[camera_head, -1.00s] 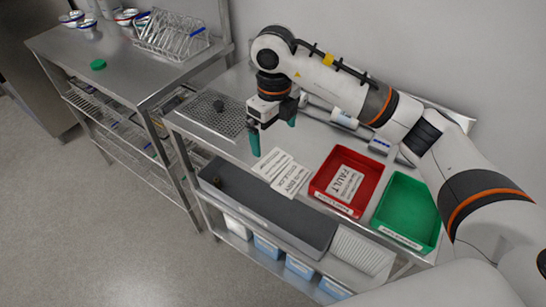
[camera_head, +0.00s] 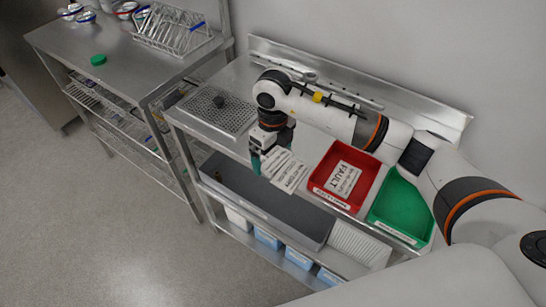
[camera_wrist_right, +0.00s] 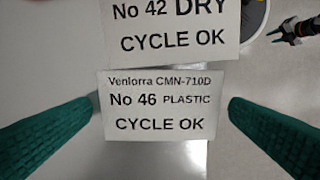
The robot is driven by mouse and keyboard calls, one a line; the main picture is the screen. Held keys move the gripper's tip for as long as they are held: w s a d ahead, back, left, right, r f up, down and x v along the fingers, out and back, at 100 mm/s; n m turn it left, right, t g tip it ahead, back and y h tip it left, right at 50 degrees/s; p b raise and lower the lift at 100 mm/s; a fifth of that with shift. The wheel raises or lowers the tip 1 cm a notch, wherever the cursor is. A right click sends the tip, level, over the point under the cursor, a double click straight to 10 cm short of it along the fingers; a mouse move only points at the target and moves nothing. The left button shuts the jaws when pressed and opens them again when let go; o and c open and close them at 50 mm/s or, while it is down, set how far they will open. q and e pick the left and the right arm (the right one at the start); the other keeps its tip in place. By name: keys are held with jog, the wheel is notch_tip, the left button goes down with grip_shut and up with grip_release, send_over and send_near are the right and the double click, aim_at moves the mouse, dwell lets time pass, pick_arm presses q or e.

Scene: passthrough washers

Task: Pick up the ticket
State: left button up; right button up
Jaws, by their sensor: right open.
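White printed tickets (camera_head: 290,179) lie by the front edge of the steel table, partly covered by my right gripper. In the right wrist view, one ticket (camera_wrist_right: 160,104) reads "Venlorra CMN-710D No 46 PLASTIC CYCLE OK". Another ticket (camera_wrist_right: 172,40) above it reads "No 42 DRY CYCLE OK" and is cut off by the frame. My right gripper (camera_head: 271,162) is open just over the tickets. In the wrist view its green fingers (camera_wrist_right: 162,108) stand on either side of the No 46 ticket, with nothing gripped. My left gripper is not in view.
A red tray (camera_head: 318,187) holding a "FAULT" card (camera_head: 343,180) and an empty green tray (camera_head: 402,208) stand right of the tickets. A perforated drain plate (camera_head: 218,112) lies to the left. A grey bin (camera_head: 265,200) sits below the table's front.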

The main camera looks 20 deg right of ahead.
jog(key=shift+c, duration=0.6)
jog(key=c, duration=0.7)
